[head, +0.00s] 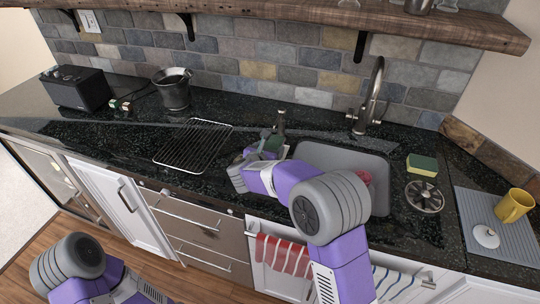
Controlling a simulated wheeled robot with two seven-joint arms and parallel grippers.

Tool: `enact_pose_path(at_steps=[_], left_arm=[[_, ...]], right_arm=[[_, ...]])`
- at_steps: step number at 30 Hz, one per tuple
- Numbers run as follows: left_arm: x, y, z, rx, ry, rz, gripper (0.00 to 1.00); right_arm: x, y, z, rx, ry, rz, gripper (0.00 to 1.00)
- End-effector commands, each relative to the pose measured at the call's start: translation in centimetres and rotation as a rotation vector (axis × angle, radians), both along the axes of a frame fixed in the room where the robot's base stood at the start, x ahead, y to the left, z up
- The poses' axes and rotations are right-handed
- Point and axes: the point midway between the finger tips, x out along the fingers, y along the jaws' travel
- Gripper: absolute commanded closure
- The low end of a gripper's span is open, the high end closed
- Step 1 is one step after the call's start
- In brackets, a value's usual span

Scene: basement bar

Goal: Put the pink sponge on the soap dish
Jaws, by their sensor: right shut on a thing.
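My right gripper (271,146) is over the counter just left of the sink, mostly behind my own wrist. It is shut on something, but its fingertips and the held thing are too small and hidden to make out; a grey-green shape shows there. A pinkish-red thing (365,177) shows in the sink, partly behind my right arm; I cannot tell whether it is the pink sponge. A round, slotted metal dish (424,196) lies on the counter right of the sink and may be the soap dish. My left gripper is out of view; only part of that arm shows at lower left.
The grey sink (322,155) has a tall faucet (370,98) behind it. A yellow-green sponge (422,165) is right of it. A wire rack (194,143) and a dark pot (173,89) stand left. A yellow mug (514,205) and a white lid (486,236) sit on a grey mat (475,208).

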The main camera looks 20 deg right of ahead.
Motion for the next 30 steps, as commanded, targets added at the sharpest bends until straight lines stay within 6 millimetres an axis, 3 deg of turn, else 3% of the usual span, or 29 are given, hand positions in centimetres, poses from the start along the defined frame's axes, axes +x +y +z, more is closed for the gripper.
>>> enact_pose_path(at_steps=[4,10,23,24,28,30], left_arm=[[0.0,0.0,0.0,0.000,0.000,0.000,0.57],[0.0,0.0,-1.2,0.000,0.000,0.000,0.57],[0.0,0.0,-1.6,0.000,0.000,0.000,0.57],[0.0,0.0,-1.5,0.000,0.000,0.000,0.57],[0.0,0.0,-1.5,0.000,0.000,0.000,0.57],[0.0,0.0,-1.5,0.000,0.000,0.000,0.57]], right_arm=[[1.0,-0.8,-0.1,-0.002,0.000,-0.001,0.57],[0.8,-0.6,-3.5,-0.003,0.003,0.002,0.57],[0.8,-0.6,-3.9,0.000,0.000,0.000,0.57],[0.8,-0.6,-3.9,0.000,0.000,0.000,0.25],[0.8,-0.6,-3.8,0.000,0.000,0.000,0.05],[0.8,-0.6,-3.8,0.000,0.000,0.000,0.04]])
